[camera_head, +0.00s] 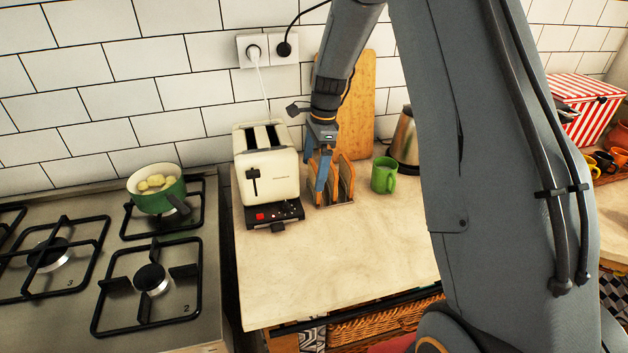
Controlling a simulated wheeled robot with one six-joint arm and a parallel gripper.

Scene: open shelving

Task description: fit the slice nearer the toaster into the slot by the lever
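The cream toaster (271,184) stands on the counter, with two long dark slots in its top and a black lever (253,180) on its front face. Both slots look empty. Just right of it, two brown bread slices (346,178) stand upright side by side in a small rack (333,204). My gripper (321,178) points down at the slice nearer the toaster (311,168), with a blue-grey finger in front of that slice. The finger hides part of it. I cannot tell whether the fingers are closed on it.
A green mug (384,175) and a metal kettle (405,142) stand right of the rack. A wooden board (357,95) leans on the wall behind. A white cord rises from behind the toaster to a socket. A stove with a green pot (158,199) is left. The front counter is clear.

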